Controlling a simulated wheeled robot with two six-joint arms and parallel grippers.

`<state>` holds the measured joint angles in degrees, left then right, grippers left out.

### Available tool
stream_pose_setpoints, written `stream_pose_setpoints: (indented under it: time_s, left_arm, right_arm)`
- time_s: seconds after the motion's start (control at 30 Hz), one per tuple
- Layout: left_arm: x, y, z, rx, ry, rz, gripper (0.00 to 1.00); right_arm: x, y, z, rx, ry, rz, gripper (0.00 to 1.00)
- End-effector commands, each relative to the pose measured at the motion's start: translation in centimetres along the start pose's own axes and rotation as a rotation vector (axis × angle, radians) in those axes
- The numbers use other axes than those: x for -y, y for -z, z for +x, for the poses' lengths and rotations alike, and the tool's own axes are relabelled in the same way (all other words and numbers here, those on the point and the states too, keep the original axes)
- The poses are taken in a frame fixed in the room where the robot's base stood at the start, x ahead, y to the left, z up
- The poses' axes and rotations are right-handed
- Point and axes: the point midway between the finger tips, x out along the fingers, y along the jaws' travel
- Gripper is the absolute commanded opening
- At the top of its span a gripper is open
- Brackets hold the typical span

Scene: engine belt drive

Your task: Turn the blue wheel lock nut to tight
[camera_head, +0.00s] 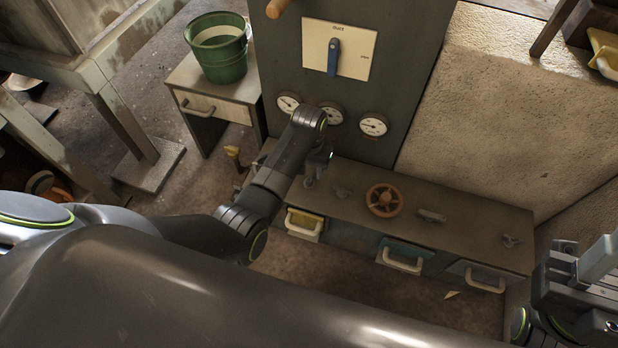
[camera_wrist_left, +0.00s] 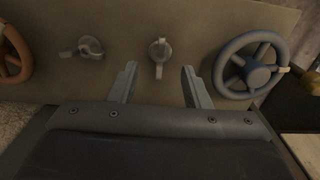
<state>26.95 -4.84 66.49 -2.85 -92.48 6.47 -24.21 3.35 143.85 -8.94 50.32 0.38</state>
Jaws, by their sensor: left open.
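In the left wrist view, the blue wheel (camera_wrist_left: 252,68) is on the right side of the bench top. A small grey lock nut with a short handle (camera_wrist_left: 160,56) is beside it, left of the wheel. My left gripper (camera_wrist_left: 160,84) is open and empty; the nut shows between its two fingertips, slightly beyond them, and I see no contact. In the head view my left arm covers the blue wheel, and the left gripper (camera_head: 318,162) is over the left part of the bench. My right gripper (camera_head: 590,275) is at the right edge, partly cut off; its jaw opening is unclear.
An orange wheel (camera_head: 384,201) is mid-bench, with grey fittings (camera_head: 342,191) and (camera_head: 431,216) on either side. Drawers with pale handles (camera_head: 402,263) are below. A panel with gauges (camera_head: 373,125) and a blue lever (camera_head: 334,57) rises behind. A green bucket (camera_head: 222,66) stands left.

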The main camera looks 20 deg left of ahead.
Motion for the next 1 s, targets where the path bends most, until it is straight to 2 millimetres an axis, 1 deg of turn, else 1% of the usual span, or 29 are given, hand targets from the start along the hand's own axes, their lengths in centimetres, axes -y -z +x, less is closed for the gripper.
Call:
stream_pose_setpoints:
  time_s: [0.03,0.2,0.4,0.67,0.9,1.0]
  left_arm:
    - [0.0,-0.1,1.7,0.005,0.001,0.0,0.43]
    - [0.0,-0.1,3.8,0.003,0.0,0.0,0.43]
    - [0.0,-0.1,4.6,0.002,0.0,0.0,0.43]
    - [0.0,-0.1,4.5,0.001,0.0,0.0,0.43]
    - [0.0,-0.1,4.5,0.001,0.0,0.0,0.12]
    - [0.0,-0.1,4.5,0.001,0.0,0.0,0.0]
  right_arm:
    - [0.1,-0.1,-1.1,-0.007,-0.013,0.007,0.37]
    - [0.0,-0.1,-1.9,-0.029,-0.041,0.025,0.37]
    - [-0.1,0.0,-2.1,-0.039,-0.055,0.036,0.37]
    - [-0.2,0.0,-2.1,-0.039,-0.056,0.037,0.37]
    - [-0.2,0.0,-2.1,-0.039,-0.056,0.037,0.37]
    - [-0.2,0.0,-2.1,-0.039,-0.056,0.037,0.37]
